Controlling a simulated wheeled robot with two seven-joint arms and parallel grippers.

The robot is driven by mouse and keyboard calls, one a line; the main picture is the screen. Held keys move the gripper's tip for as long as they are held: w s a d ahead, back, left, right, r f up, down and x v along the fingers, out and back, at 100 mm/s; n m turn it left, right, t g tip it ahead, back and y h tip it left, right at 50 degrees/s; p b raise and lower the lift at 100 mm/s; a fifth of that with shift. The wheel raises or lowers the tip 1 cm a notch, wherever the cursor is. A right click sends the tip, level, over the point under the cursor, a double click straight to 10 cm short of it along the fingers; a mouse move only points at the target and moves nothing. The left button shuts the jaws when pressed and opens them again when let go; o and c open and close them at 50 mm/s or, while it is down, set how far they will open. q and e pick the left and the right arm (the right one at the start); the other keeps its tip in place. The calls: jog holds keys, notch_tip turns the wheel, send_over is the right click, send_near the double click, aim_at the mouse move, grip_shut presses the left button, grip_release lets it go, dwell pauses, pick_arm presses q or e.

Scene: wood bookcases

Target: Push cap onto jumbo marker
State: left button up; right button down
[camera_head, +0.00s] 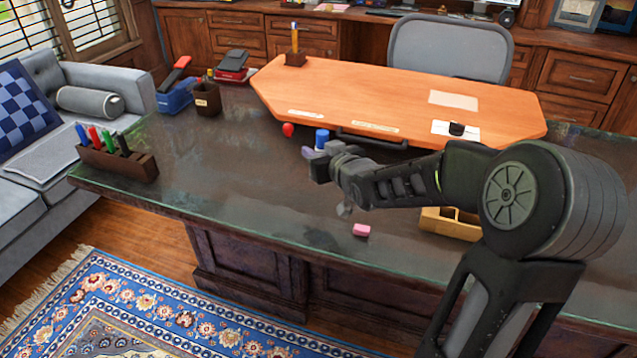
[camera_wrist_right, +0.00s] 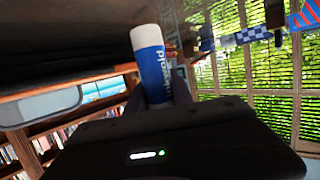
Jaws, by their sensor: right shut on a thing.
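My right gripper (camera_head: 318,160) is low over the dark desk, near the front edge of the orange board. It is shut on a blue and white cylinder (camera_wrist_right: 150,62) with white lettering, which shows between the fingers in the right wrist view. In the head view a blue cylinder (camera_head: 322,138) shows just behind the fingers; its lower part is partly hidden. I cannot tell for sure whether it is the marker. A small black piece (camera_head: 456,129), perhaps a cap, sits on a white card on the board. My left gripper is not in view.
A small red object (camera_head: 288,130) lies by the board's edge (camera_head: 270,88). A pink block (camera_head: 361,230) is on the desk in front. A wooden holder (camera_head: 117,160) with several markers stands at left. A wooden tray (camera_head: 450,223) is below my forearm. The left desk middle is clear.

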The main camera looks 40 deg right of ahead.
jog(key=shift+f, duration=1.5)
jog(key=shift+f, duration=1.85)
jog(key=shift+b, duration=0.3)
jog(key=shift+f, duration=0.2)
jog(key=c, duration=1.1)
grip_release()
jog(key=shift+r, duration=0.15)
